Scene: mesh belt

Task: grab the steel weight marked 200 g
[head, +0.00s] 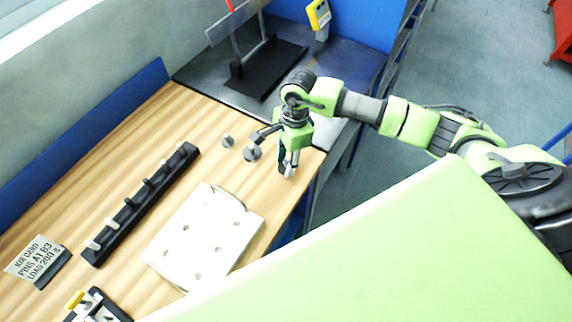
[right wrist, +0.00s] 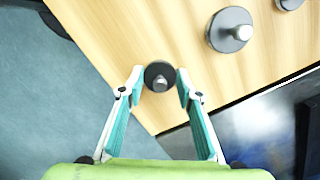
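In the right wrist view a steel weight (right wrist: 160,77) with a dark round base and a bright knob stands on the wood between the fingertips of my right gripper (right wrist: 159,84). The fingers are apart, with a small gap to the weight on each side. A larger steel weight (right wrist: 230,30) stands beyond it, and a third (right wrist: 289,3) is cut by the top edge. In the head view my right gripper (head: 288,168) points down near the table's right edge and hides most of its weight. The larger weight (head: 252,153) and a small one (head: 228,141) show beside it. No gram marks are readable. My left gripper is out of view.
A white plate with holes (head: 205,235) and a black rack with pins (head: 140,205) lie on the wooden table. A black stand (head: 262,72) is at the back on a dark surface.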

